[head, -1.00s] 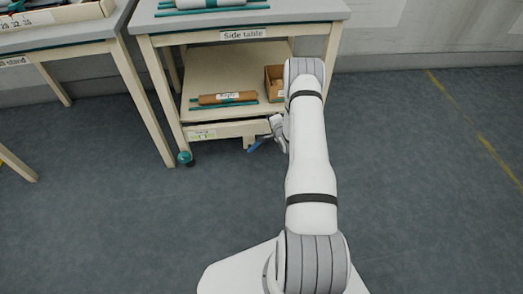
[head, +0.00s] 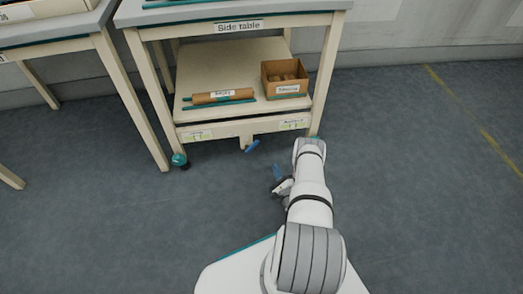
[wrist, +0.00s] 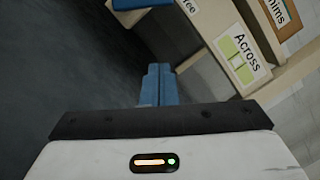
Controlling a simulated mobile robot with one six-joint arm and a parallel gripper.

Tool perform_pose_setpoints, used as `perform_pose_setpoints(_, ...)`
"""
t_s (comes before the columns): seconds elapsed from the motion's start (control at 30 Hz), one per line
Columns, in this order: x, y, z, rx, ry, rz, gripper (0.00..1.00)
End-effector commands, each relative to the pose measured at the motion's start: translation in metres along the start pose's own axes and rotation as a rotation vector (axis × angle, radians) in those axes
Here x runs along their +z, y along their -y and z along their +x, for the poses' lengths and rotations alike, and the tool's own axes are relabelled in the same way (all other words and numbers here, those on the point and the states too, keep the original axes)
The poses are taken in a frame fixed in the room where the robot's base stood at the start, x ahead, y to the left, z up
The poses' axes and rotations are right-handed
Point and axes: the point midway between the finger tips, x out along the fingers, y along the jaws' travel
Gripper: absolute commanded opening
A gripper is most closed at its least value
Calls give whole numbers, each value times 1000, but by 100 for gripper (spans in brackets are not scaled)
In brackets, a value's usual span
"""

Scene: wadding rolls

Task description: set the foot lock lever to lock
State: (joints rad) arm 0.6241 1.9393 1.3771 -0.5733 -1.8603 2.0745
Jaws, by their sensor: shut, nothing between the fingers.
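The foot lock lever (head: 253,146) is a small blue pedal on a cream post under the lower front rail of the side table (head: 240,27). It slants up to the right in the head view. A blue piece, likely the lever (wrist: 130,4), shows at the top edge of the wrist view, cut off. My gripper (head: 277,172) is in front of the table, to the lower right of the lever and apart from it. Its blue fingers (wrist: 158,85) are together and empty in the wrist view.
The rail has a label at its left (head: 197,135) and an "Across" label (wrist: 242,57) at its right. The lower shelf holds a brown roll (head: 222,96) and an open box (head: 285,79). A teal caster (head: 179,160) stands at the left leg. Floor in front is clear.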

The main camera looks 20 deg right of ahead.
Motion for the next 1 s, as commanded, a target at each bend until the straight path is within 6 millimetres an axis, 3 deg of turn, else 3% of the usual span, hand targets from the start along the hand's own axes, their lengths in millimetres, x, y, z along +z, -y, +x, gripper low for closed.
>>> perform_pose_setpoints(0.27,-1,-1,15,1,0,-3,0)
perform_pose_setpoints(0.7,-2,-2,104,-2,1,-4,0)
perform_pose_setpoints(0.8,17,-1,106,2,-1,-2,0)
perform_pose_setpoints(1.0,34,0,109,1,-3,-3,0)
